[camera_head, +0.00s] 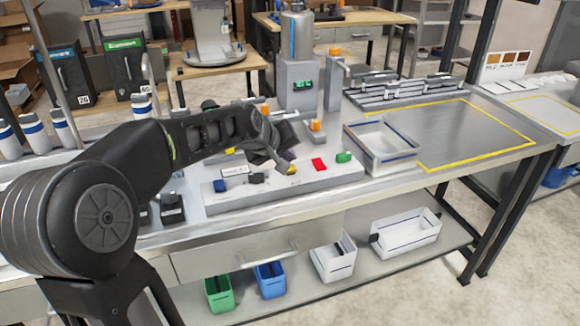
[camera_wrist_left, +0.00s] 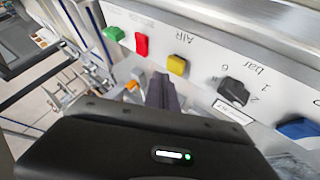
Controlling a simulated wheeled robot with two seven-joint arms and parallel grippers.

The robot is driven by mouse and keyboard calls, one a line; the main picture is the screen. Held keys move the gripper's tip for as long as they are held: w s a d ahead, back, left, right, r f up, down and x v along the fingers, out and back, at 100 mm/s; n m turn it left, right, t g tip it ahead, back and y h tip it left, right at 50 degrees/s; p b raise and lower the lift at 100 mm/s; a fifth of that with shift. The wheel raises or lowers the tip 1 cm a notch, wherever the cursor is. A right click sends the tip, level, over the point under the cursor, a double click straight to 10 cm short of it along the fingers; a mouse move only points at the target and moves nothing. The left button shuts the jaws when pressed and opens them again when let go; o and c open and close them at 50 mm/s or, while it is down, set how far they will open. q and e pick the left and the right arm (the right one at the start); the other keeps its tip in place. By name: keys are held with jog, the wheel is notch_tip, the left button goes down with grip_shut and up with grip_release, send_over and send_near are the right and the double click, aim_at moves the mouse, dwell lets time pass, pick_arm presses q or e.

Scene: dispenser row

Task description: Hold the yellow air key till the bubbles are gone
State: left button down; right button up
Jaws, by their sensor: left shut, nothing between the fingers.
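The yellow air key (camera_wrist_left: 177,65) sits on the pale panel under the printed word AIR, and it shows partly in the head view (camera_head: 291,170). My left gripper (camera_wrist_left: 163,84) is shut and empty, its dark fingertips right beside the key. I cannot tell whether they touch it. In the head view my left gripper (camera_head: 284,163) reaches down over the panel (camera_head: 325,180). A grey dispenser column with a blue strip (camera_head: 292,40) stands behind the panel; any bubbles are too small to make out. My right gripper is not in view.
On the panel are a red key (camera_wrist_left: 141,44), a green key (camera_wrist_left: 114,33), a black knob (camera_wrist_left: 234,91) marked bar, and a blue key (camera_wrist_left: 298,129). A white tray (camera_head: 361,159) stands right of the panel. A yellow-outlined steel area (camera_head: 465,130) lies clear beyond.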

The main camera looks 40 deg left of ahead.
pick_arm(q)
jog(key=shift+f, duration=0.15)
jog(key=shift+f+b, duration=0.25)
jog(key=shift+b, duration=0.15)
jog(key=shift+f+b, duration=0.5)
jog(key=shift+f, duration=0.15)
dwell(0.7)
jog(key=shift+r, duration=0.1)
dwell(5.2)
jog(key=shift+r+p, duration=0.75)
jog(key=shift+r, duration=0.2)
